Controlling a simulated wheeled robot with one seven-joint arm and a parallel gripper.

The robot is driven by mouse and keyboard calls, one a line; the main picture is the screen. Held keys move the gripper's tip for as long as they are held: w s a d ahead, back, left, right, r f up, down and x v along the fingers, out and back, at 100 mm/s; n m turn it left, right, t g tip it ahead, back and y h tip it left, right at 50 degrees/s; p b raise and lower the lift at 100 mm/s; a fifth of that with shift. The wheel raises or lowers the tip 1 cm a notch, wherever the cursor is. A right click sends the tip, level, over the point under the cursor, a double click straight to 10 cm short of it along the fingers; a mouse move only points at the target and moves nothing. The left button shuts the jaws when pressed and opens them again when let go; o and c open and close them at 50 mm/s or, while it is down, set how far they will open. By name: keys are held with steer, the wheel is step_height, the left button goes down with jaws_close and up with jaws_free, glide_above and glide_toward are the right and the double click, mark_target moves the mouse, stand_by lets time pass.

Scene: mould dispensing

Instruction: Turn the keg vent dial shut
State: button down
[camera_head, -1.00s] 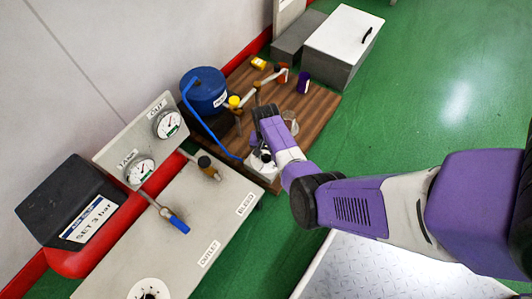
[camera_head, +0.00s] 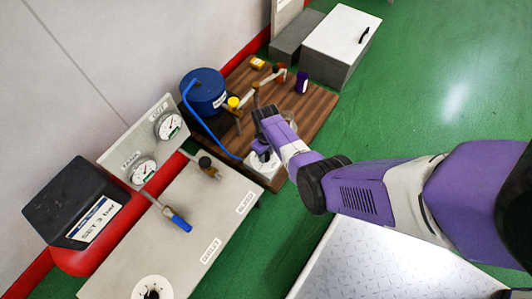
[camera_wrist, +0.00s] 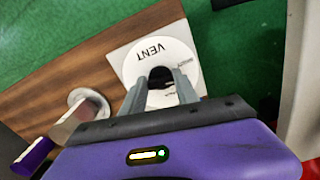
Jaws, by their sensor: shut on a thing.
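The keg vent dial is a white disc marked VENT (camera_wrist: 182,55) on a white square plate at the edge of a wooden board. In the wrist view, the grey fingers of my gripper (camera_wrist: 160,80) are shut on the dial's dark knob (camera_wrist: 160,73), one finger on each side. The fingers hide part of the disc and its lower lettering, so the pointer's setting cannot be read. In the head view, my gripper (camera_head: 264,148) is over the white vent plate (camera_head: 262,168). The blue keg (camera_head: 204,92) stands behind it on the board.
A brown wooden board (camera_head: 318,108) holds a pipe with a yellow knob (camera_head: 234,102) and a purple cup (camera_head: 302,82). A grey panel (camera_head: 190,215) with gauges and a blue-handled valve (camera_head: 181,224) lies to the left. A grey-white box (camera_head: 342,40) stands behind.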

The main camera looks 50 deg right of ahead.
mark_target(267, 155)
steer(key=shift+n, duration=1.9)
steer(key=c, duration=0.9)
jaws_free()
step_height(267, 155, up, 8)
steer(key=p, duration=0.5)
steer(key=shift+f, duration=0.1)
